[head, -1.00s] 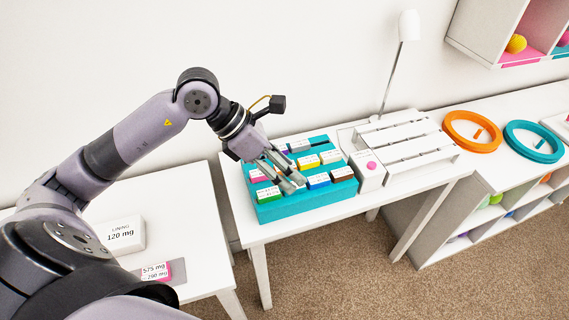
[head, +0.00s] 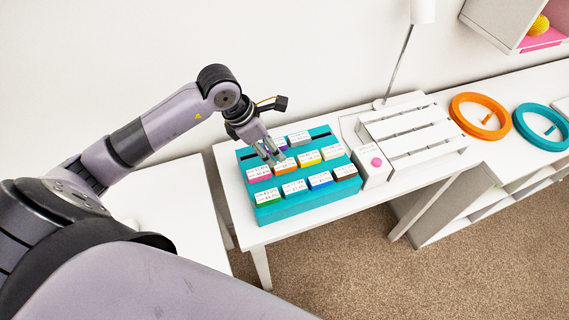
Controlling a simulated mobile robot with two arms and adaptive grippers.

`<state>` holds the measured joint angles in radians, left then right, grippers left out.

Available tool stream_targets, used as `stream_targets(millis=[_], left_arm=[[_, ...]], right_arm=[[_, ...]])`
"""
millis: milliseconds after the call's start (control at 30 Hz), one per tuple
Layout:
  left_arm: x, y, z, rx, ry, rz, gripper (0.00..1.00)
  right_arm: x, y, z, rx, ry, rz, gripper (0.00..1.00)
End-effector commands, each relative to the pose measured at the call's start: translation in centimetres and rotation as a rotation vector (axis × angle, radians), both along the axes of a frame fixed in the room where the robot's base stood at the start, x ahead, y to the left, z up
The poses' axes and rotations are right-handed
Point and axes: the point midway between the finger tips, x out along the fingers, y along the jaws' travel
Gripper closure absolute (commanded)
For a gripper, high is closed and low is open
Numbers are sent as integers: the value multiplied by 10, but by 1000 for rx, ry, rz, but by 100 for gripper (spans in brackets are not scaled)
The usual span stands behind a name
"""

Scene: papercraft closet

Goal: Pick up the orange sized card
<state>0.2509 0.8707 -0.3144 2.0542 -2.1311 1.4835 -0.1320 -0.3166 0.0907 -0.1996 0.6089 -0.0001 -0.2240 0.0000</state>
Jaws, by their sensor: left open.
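The orange card (head: 285,168) is a small white block with printed text and an orange lower edge. It stands in the middle row of the teal tray (head: 300,208), between a pink card (head: 259,174) and a yellow card (head: 308,160). My left gripper (head: 273,157) is open, pointing down, with its fingertips just behind and a little left of the orange card's top. It hides part of the tray's back row. I cannot tell whether it touches any card. My right gripper is not in view.
Other cards with coloured edges fill the tray closely, including a green one (head: 267,198) in front. Right of the tray stand a white box with a pink button (head: 376,161), a slatted white rack (head: 410,128) and a lamp. An orange ring (head: 480,116) lies farther right.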

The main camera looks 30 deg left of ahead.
Motion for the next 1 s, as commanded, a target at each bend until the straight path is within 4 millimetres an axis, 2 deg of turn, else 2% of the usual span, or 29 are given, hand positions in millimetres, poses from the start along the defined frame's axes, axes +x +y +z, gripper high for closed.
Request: stream_targets(millis=[100, 333, 500, 633, 900, 1000], left_arm=[[4, -5, -14, -3, 3, 2, 50], [7, -10, -28, -4, 3, 1, 50], [9, -21, -50, -4, 5, 0, 50], [15, -23, -66, -3, 1, 1, 50], [17, -24, -72, 0, 0, 0, 50], [17, -24, -72, -1, -1, 0, 55]], right_arm=[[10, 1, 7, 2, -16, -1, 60], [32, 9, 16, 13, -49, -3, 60], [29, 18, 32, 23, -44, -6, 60], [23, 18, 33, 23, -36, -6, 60], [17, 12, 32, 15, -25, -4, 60], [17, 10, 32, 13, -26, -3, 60]])
